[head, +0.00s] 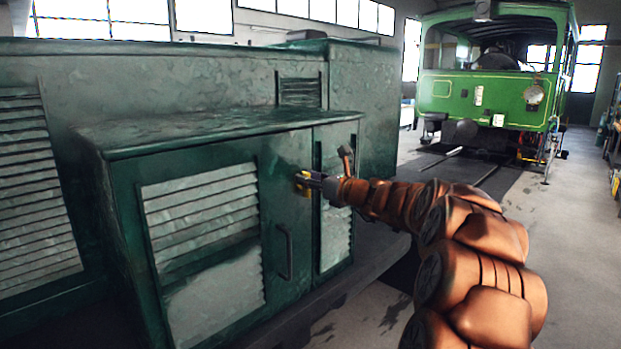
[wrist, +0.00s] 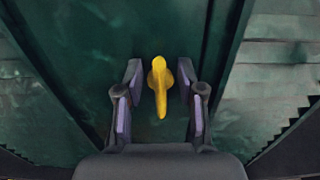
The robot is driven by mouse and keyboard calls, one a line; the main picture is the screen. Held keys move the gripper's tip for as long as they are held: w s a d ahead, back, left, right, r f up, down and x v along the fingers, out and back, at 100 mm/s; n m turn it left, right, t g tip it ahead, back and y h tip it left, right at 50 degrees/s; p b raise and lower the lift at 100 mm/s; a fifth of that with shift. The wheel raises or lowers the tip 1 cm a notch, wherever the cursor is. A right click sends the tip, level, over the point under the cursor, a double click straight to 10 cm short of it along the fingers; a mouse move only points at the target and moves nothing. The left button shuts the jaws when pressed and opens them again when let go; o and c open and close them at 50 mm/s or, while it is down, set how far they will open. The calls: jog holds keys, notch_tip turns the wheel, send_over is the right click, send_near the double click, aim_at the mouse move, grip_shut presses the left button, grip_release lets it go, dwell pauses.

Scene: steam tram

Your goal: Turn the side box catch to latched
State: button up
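The side box (head: 119,158) is a dark green metal cabinet with louvred doors. Its catch (head: 302,184) is a small yellow lever on the door, near the seam between the two doors. In the wrist view the yellow catch (wrist: 159,86) has a rounded top, and its narrow arm points down in the picture. My gripper (head: 306,183) is at the catch. In the wrist view my gripper (wrist: 160,90) is open, with one finger on each side of the catch and a gap visible on both sides. Part of the catch is hidden by the gripper in the head view.
A dark door handle (head: 284,252) sits below the catch. A ledge (head: 352,262) runs along the foot of the box. A green tram (head: 490,70) stands at the back right. Open floor (head: 585,225) lies to the right.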

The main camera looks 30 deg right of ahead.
grip_shut()
dwell(0.4)
jog(key=shift+n+b, duration=0.3)
jog(key=shift+b, duration=0.05)
jog(key=n+b, duration=0.5)
jog(key=b, duration=0.1)
jog(key=a+f+n+b, duration=0.1)
jog(key=n+b, duration=0.5)
jog(key=a+f+n+b, duration=0.1)
jog(key=n+b, duration=0.5)
jog(key=shift+s+f, duration=0.1)
jog(key=shift+s, duration=0.1)
jog(key=shift+n, duration=0.3)
